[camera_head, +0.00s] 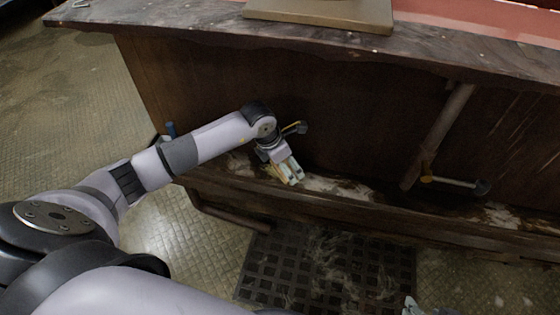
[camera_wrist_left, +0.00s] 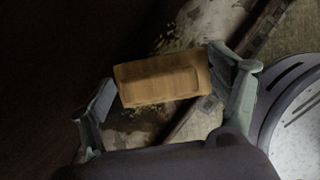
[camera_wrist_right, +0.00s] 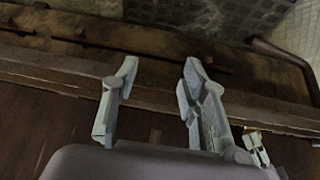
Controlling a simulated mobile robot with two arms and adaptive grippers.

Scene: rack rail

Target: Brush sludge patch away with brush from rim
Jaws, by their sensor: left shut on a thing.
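My left gripper (camera_head: 287,172) is at the low ledge or rim (camera_head: 420,212) under the dark wooden panel, pointing down. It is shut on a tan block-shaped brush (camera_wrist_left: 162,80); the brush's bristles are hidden. Yellow-green specks (camera_wrist_left: 178,40) lie on the surface beside the brush in the left wrist view, perhaps the sludge patch; its extent is unclear. Pale and dark brown stains (camera_head: 340,186) spread along the ledge to the right of the gripper. My right gripper (camera_wrist_right: 160,85) is open and empty, with the ledge behind it; only its tip shows at the head view's bottom edge.
A slanted post (camera_head: 440,135) stands at the right of the recess. A yellow-handled tool with a dark head (camera_head: 455,182) is beside its foot. The tabletop (camera_head: 200,18) overhangs the recess. A dark grid mat (camera_head: 330,268) lies on the floor in front.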

